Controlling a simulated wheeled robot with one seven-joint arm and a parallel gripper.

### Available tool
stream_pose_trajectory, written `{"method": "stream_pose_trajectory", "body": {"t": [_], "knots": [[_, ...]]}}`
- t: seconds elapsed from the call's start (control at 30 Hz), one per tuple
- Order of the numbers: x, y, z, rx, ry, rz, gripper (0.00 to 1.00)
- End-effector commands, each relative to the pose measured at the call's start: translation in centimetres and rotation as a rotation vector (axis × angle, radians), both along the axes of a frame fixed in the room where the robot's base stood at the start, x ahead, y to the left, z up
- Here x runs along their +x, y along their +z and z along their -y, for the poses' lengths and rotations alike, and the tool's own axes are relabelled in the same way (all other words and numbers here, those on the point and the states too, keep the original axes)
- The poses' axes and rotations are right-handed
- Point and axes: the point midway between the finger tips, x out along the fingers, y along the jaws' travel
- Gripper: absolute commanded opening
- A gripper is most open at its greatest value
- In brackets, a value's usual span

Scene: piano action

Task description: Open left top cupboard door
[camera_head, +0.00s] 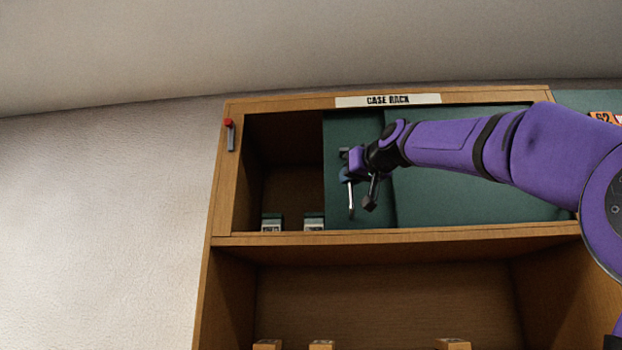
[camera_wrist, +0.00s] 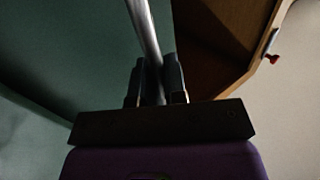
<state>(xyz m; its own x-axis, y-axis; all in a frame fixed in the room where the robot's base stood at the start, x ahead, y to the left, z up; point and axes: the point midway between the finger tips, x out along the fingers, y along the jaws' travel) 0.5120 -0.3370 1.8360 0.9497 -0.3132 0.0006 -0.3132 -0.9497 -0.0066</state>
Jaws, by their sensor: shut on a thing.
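The left top cupboard door (camera_head: 375,216) is a dark green panel set behind a second green panel (camera_head: 470,195) on the right. The left part of the top compartment (camera_head: 285,175) stands uncovered. A metal bar handle (camera_head: 351,200) runs upright on the left door. My gripper (camera_head: 360,184) is at this handle. In the wrist view my gripper (camera_wrist: 157,85) has its two fingers shut on the handle (camera_wrist: 144,30), with the green door surface (camera_wrist: 70,45) behind. The arm hides part of both panels.
The wooden cabinet (camera_head: 400,241) bears a "CASE RACK" label (camera_head: 388,100). Two small boxes (camera_head: 271,222) (camera_head: 314,221) stand inside the open part. A red-topped item (camera_head: 230,135) is on the left frame. Wooden blocks (camera_head: 453,343) show in the lower compartment.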

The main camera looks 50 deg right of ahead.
Motion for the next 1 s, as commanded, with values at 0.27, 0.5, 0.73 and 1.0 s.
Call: {"method": "stream_pose_trajectory", "body": {"t": [0.27, 0.5, 0.73, 1.0], "knots": [[-4.8, 0.0, 3.8, 0.000, 0.000, -0.001, 0.00], [-6.5, -0.1, 5.1, 0.001, -0.001, -0.002, 0.00], [-6.7, 0.0, 5.2, 0.000, -0.001, -0.002, 0.00], [-6.7, 0.0, 5.2, 0.000, -0.001, -0.002, 0.33]]}}
